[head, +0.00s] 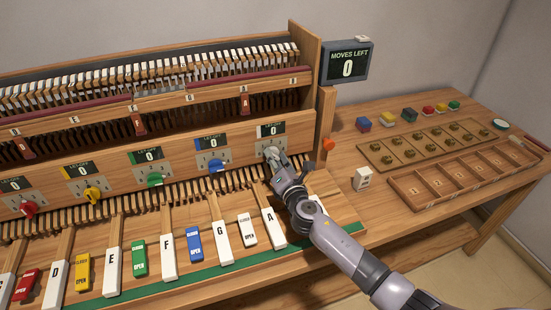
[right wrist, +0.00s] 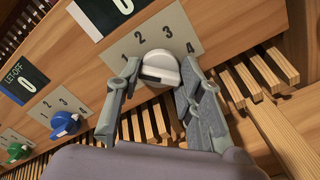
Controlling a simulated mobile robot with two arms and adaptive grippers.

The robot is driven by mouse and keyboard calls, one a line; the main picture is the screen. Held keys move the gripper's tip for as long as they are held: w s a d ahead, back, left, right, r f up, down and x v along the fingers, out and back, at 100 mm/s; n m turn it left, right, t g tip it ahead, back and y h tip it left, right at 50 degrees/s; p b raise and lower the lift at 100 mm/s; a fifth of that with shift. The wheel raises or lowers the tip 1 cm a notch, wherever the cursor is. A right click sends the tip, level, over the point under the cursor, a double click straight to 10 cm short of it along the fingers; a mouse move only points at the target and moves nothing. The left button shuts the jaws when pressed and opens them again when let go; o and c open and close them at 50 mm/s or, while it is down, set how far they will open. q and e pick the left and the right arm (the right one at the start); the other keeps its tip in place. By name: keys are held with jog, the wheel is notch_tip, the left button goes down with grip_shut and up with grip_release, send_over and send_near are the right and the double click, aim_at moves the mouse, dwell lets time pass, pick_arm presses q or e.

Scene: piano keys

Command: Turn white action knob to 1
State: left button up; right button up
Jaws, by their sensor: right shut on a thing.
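The white action knob (right wrist: 160,70) sits on a grey plate (right wrist: 145,30) marked 1, 2, 3 and 4 on the wooden panel. In the right wrist view my right gripper (right wrist: 158,75) has one finger on each side of the knob and is shut on it. In the head view the right gripper (head: 277,156) reaches the knob (head: 270,151) at the right end of the knob row. The display (head: 271,130) above it reads 0. Which number the knob points at is hard to tell. My left gripper is not in view.
Blue (head: 216,166), green (head: 154,180), yellow (head: 92,194) and red (head: 29,209) knobs line the panel to the left, each under a display. Piano keys lie below. A "MOVES LEFT" display (head: 347,65) shows 0. A side table at right holds a wooden tray (head: 402,183) and small blocks.

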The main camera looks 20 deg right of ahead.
jog(key=shift+f, duration=0.1)
dwell(0.3)
jog(key=o, duration=1.2)
jog(key=shift+c, duration=0.2)
jog(key=s, duration=1.2)
jog(key=shift+d, duration=0.25)
